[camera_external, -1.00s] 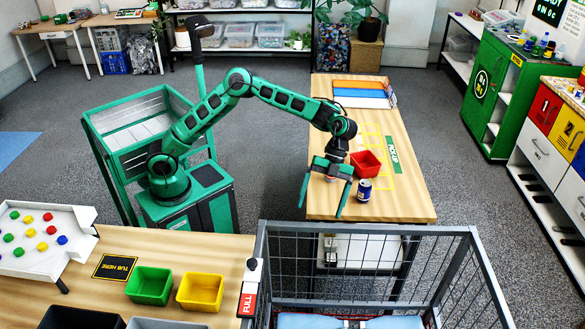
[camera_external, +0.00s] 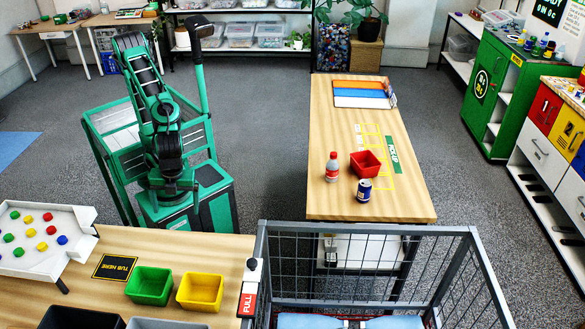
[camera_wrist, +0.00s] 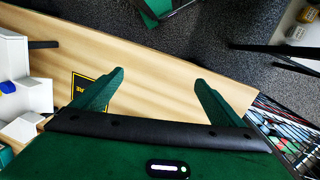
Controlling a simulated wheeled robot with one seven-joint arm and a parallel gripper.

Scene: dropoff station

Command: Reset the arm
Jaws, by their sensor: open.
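My gripper shows in the wrist view (camera_wrist: 160,95) with its two green fingers spread wide and nothing between them. Below it in that view is the wooden table top (camera_wrist: 190,75) with the black "tub here" mark (camera_wrist: 82,85). In the external view my arm is folded back over my base at the left, and the gripper is hard to make out there. It is well away from the pickup table (camera_external: 345,110). On that table stand a red-capped bottle (camera_external: 332,168), a red tub (camera_external: 366,162) and a dark blue can (camera_external: 364,189).
The near table holds a green tub (camera_external: 149,286), a yellow tub (camera_external: 200,292) and a white tray (camera_external: 30,258) with several coloured pieces. A wire cage cart (camera_external: 480,270) stands at the front right. The floor between my base and the pickup table is clear.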

